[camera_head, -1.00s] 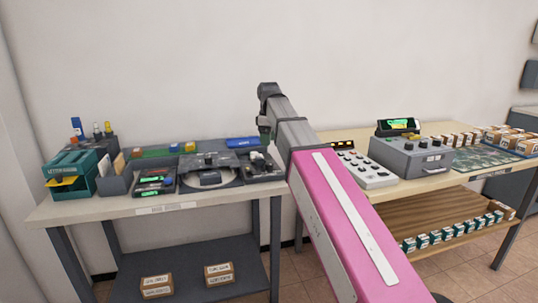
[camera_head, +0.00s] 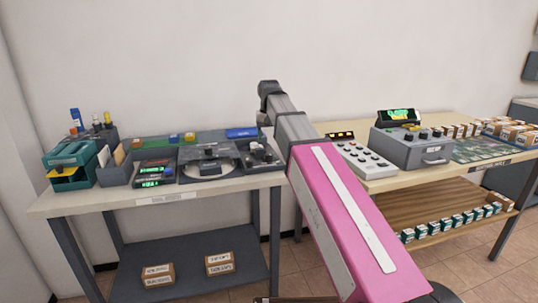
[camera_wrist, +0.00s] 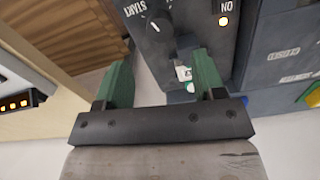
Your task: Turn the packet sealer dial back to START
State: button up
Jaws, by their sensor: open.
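In the wrist view, the packet sealer's dark panel (camera_wrist: 193,22) shows at the top. Its round dark dial (camera_wrist: 159,26) has a short white mark, and the word START (camera_wrist: 134,8) is printed to its upper left. I cannot tell exactly where the mark points. My gripper (camera_wrist: 161,70) is open, its two green fingers apart and pointing toward the panel. The dial shows beyond the fingertips, and nothing is gripped. A small white tag (camera_wrist: 183,73) shows between the fingers. In the head view, the sealer (camera_head: 262,157) seems to be the dark unit at the left table's right end, partly hidden by my arm.
A lit ON lamp (camera_wrist: 223,21) is right of the dial. The left table (camera_head: 100,203) also carries a teal letter box (camera_head: 68,160) and a scale-like device (camera_head: 209,168). A grey box with knobs (camera_head: 411,148) stands on the right table. A gap separates the tables.

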aim_at(269, 154)
notch_tip(269, 154, down, 8)
jog(key=shift+r, duration=0.1)
dwell(0.4)
jog(key=c, duration=0.9)
